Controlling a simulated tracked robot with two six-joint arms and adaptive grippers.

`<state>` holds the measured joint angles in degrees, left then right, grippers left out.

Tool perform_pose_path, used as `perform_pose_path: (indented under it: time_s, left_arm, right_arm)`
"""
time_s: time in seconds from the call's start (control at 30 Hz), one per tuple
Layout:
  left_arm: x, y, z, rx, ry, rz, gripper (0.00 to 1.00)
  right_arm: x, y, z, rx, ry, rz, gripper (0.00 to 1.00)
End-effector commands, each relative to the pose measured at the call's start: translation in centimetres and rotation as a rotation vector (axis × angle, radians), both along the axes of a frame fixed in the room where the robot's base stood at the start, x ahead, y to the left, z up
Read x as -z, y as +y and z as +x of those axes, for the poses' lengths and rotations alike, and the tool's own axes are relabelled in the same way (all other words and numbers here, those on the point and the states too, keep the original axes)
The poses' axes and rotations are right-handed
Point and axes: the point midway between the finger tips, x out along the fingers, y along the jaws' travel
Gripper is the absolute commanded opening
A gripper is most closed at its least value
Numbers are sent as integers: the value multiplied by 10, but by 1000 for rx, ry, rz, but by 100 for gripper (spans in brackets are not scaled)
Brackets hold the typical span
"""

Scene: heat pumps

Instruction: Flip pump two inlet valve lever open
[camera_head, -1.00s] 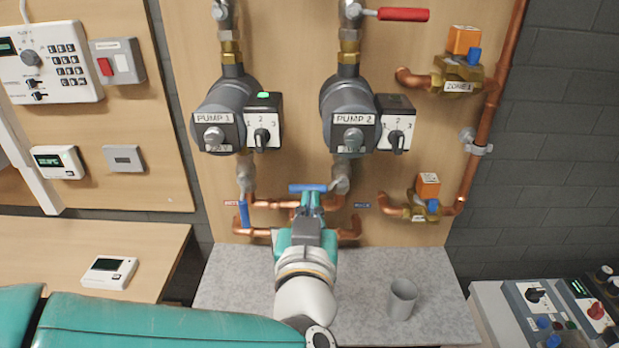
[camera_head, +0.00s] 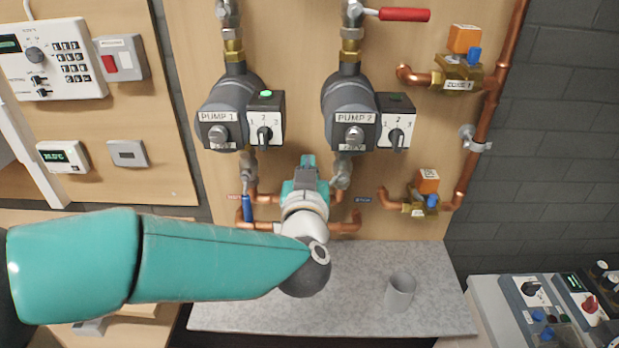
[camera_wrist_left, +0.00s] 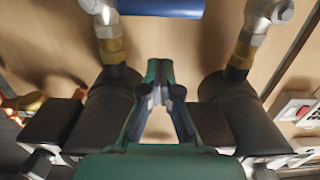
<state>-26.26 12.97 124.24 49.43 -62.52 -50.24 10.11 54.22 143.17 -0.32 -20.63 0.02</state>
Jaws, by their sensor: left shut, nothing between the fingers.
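Pump 2 (camera_head: 350,108) hangs on the board to the right of pump 1 (camera_head: 226,108). The blue lever (camera_wrist_left: 160,7) by the fitting under pump 2 lies crosswise at the top edge of the left wrist view. In the head view it is hidden behind my left gripper (camera_head: 307,160). That gripper is shut and empty, its fingertips between the two pumps; it also shows in the left wrist view (camera_wrist_left: 158,68). I see no contact with the lever. A red lever (camera_head: 404,15) above pump 2 lies crosswise. My right gripper is not in view.
Pump 1's blue lever (camera_head: 247,207) hangs upright close left of my wrist. Copper pipes (camera_head: 345,228) run below. Zone valves (camera_head: 458,75) stand at right.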

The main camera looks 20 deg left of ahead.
Motion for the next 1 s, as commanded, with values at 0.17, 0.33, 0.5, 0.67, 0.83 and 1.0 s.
perform_pose_path:
  time_s: [0.17, 0.33, 0.5, 0.67, 0.83, 1.0]
  left_arm:
    - [28, 1, 3, 1, 7, 3, 0]
    - [37, 0, 4, 3, 5, 2, 0]
    - [38, 1, 4, 2, 3, 1, 0]
    - [37, -4, 4, 5, 3, 1, 0]
    - [39, -5, 5, 12, 0, -11, 0]
    - [42, -11, 7, 25, -8, -43, 0]
  right_arm:
    - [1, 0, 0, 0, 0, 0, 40]
    - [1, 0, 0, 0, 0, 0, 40]
    - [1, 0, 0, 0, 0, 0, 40]
    - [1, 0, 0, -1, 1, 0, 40]
    - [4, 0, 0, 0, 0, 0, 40]
    - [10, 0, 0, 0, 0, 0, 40]
